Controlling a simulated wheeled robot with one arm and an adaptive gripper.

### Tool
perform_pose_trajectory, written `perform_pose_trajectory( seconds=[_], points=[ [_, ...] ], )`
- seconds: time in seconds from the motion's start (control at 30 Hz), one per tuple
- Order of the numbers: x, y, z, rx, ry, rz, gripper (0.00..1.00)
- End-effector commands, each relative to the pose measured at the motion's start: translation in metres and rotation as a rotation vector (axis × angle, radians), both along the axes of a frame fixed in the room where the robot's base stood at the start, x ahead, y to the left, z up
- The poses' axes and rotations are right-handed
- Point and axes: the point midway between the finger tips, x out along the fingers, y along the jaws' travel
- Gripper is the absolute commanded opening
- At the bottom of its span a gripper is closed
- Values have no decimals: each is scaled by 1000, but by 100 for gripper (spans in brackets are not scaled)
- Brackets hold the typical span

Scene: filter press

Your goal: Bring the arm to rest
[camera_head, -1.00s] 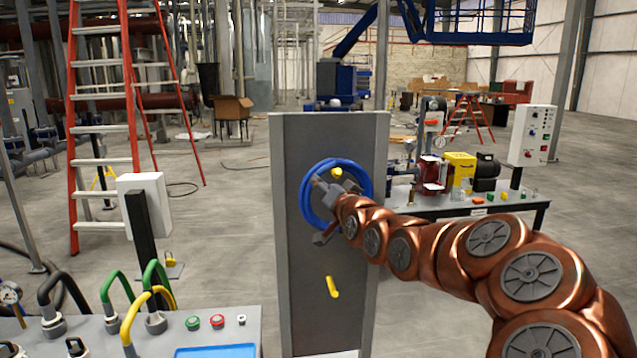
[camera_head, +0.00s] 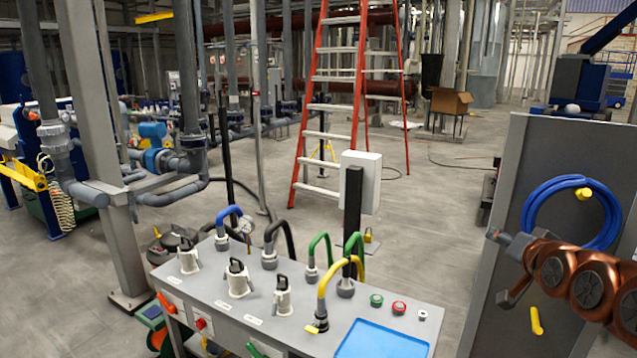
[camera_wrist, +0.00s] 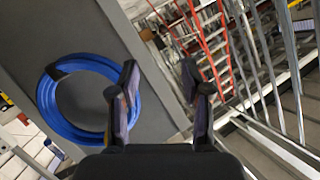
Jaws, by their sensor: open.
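My gripper (camera_head: 498,268) is at the right of the head view, at the end of my copper-coloured arm. It is in front of the left part of a grey upright panel (camera_head: 490,310). In the wrist view my gripper (camera_wrist: 163,82) has its two fingers spread apart with nothing between them. A coiled blue hose (camera_head: 530,205) hangs on a yellow peg (camera_head: 583,194) on the panel. The hose also shows left of the fingers in the wrist view (camera_wrist: 45,100), apart from them as far as I can tell.
A second yellow peg (camera_head: 536,320) sticks out low on the panel. A bench (camera_head: 240,318) with coloured hoses, buttons and a blue tray (camera_head: 385,340) stands at centre. A white box on a post (camera_head: 361,180) rises behind it. A red ladder (camera_head: 358,100) stands on open floor behind.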

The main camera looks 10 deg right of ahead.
Motion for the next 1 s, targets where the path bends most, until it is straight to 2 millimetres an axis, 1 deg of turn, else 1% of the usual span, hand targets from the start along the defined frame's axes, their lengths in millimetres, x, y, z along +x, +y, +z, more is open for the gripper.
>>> perform_pose_trajectory(
  seconds=[0.03,0.07,0.1,0.17,0.2,0.23,0.3,0.37,0.4,0.47,0.5,0.57,0.63,0.67,0.7,0.8,0.9,1.0],
  points=[
    [1,29,-15,-9,80,51,48],
    [0,44,-26,-12,132,80,48],
    [-4,64,-40,-17,203,116,48],
    [-14,93,-61,-27,308,169,48],
    [-23,111,-74,-35,378,203,48],
    [-29,123,-82,-42,425,229,48],
    [-50,151,-102,-56,542,286,48],
    [-70,172,-117,-71,642,332,48],
    [-86,185,-126,-80,707,362,48],
    [-110,203,-138,-93,802,406,48],
    [-128,214,-145,-103,865,434,48],
    [-155,228,-154,-111,959,474,48],
    [-188,243,-163,-122,1067,521,48],
    [-202,248,-165,-128,1107,539,48],
    [-220,255,-168,-130,1163,562,48],
    [-260,267,-172,-135,1278,610,48],
    [-289,275,-173,-133,1360,646,48],
    [-307,279,-172,-130,1410,665,48]
  ],
)
